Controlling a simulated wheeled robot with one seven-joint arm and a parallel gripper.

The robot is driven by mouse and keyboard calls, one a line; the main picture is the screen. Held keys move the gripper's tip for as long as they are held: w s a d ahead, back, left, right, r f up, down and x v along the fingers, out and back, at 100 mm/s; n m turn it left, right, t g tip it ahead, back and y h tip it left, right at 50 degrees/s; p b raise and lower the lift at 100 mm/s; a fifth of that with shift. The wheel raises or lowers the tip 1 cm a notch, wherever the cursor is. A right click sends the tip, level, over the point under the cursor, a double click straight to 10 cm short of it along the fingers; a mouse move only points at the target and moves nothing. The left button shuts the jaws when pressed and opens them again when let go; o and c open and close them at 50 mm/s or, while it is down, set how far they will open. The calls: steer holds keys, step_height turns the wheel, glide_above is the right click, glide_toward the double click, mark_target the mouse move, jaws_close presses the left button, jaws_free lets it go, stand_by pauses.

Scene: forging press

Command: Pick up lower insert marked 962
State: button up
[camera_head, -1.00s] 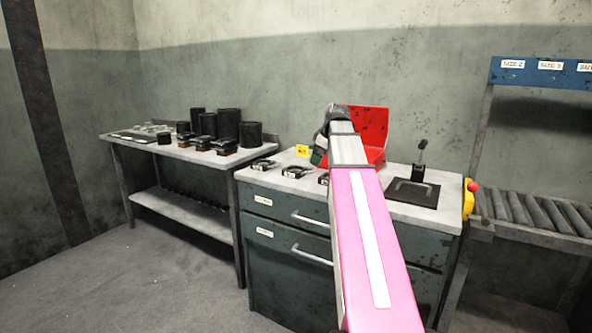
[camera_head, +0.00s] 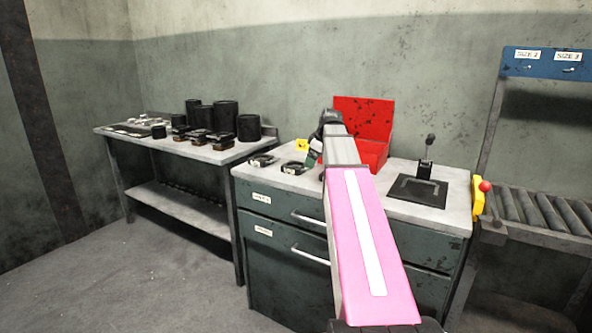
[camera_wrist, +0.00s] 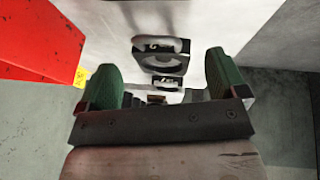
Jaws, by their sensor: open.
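No marking 962 is legible in any view, so I cannot tell which piece is the lower insert. My gripper (camera_wrist: 163,82) has its two green fingers wide apart with nothing held between them. In the head view it is mostly hidden by my arm, above the cabinet top. Dark ring-like pieces lie on the cabinet top, one on the left (camera_head: 262,160) and one beside my gripper (camera_head: 293,168). In the wrist view, a dark ring-like piece (camera_wrist: 160,62) with pale marks lies beyond the fingers. Another (camera_wrist: 167,83) shows between them.
A red box (camera_head: 365,118) with a raised lid stands at the cabinet's back. A black lever unit (camera_head: 420,190) sits to its right. The left table (camera_head: 222,155) carries several black cylinders and dark blocks. A roller conveyor (camera_head: 545,207) stands at the right.

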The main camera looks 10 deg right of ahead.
steer(key=x, duration=0.5)
steer(key=shift+w+r, duration=0.15)
steer(key=shift+w, duration=0.15)
steer(key=c, duration=1.5)
jaws_close()
steer(key=shift+r, duration=0.15)
